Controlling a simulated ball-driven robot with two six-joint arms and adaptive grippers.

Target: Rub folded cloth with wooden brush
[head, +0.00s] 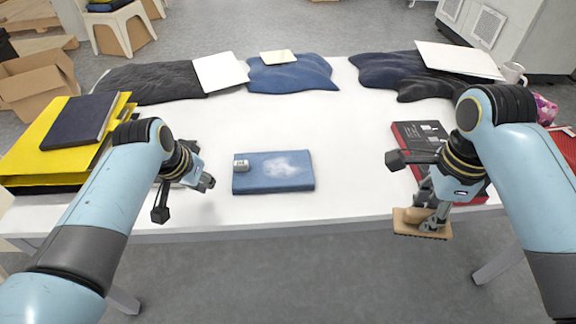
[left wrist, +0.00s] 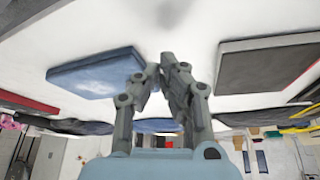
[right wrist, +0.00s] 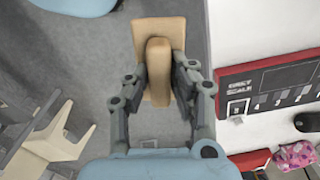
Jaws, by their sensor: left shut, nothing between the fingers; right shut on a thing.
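The folded blue cloth (head: 258,182) lies flat near the front middle of the white table, with a pale faded patch and a small label on top. It also shows in the left wrist view (left wrist: 92,76). The wooden brush (head: 421,232) is in my right gripper (head: 436,216), beyond the table's front edge; in the right wrist view the fingers (right wrist: 160,78) are shut on the brush's raised handle (right wrist: 158,62). My left gripper (head: 208,182) is shut and empty, left of the cloth and apart from it; its fingertips (left wrist: 168,62) meet in the left wrist view.
A red and black grey-scale board (head: 412,140) lies right of the cloth. Yellow and dark folders (head: 30,150) are stacked at left. Dark and blue garments (head: 292,74) and white panels line the back. The white table (head: 340,130) is clear around the cloth.

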